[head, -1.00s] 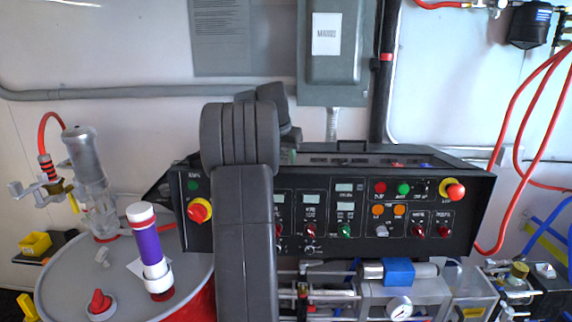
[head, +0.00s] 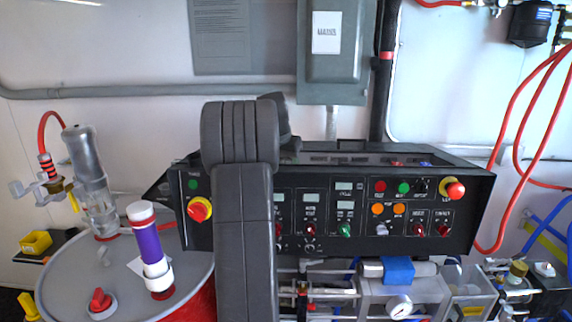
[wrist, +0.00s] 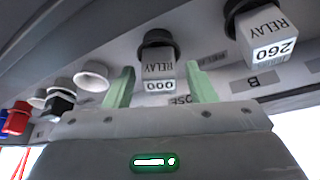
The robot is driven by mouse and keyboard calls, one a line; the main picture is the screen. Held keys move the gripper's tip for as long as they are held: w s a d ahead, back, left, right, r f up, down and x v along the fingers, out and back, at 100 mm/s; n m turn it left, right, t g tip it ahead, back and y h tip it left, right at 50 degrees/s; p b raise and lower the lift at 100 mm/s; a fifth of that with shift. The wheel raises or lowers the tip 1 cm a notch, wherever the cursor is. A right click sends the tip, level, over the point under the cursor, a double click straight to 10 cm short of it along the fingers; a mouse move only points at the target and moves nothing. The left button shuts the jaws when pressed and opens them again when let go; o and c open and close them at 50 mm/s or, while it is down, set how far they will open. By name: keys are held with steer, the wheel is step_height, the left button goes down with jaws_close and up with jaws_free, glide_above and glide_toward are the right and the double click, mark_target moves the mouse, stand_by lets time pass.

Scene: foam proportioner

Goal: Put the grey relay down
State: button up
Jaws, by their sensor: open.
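In the wrist view, a light grey block relay (wrist: 158,69) marked RELAY and 000 stands against a round black socket. My gripper (wrist: 160,86) has two pale green fingers, one on each side of this relay, with a visible gap on both sides. The gripper is open. A second pale relay (wrist: 268,37), marked RELAY and 260, sits at a black socket to the right, outside the fingers. How deep either relay sits in its socket is unclear. In the head view my arm hides the gripper and the relays.
In the wrist view, white round sockets or caps (wrist: 91,73) and red and blue parts lie to the left. The head view shows the black control panel (head: 466,215), a grey drum (head: 60,275) with a purple-banded cylinder (head: 146,243), and red hoses (head: 507,160) at right.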

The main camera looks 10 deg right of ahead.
steer(key=b+v, duration=0.1)
steer(key=v, duration=1.1)
steer(key=shift+r+b, duration=0.2)
steer(key=shift+b, duration=0.2)
steer(key=shift+d, duration=0.1)
steer(key=p+x, duration=0.2)
steer(key=x, duration=0.9)
steer(key=shift+w+f, duration=0.1)
steer(key=shift+f, duration=0.3)
steer(key=shift+w+r, duration=0.1)
steer(key=shift+r, duration=1.1)
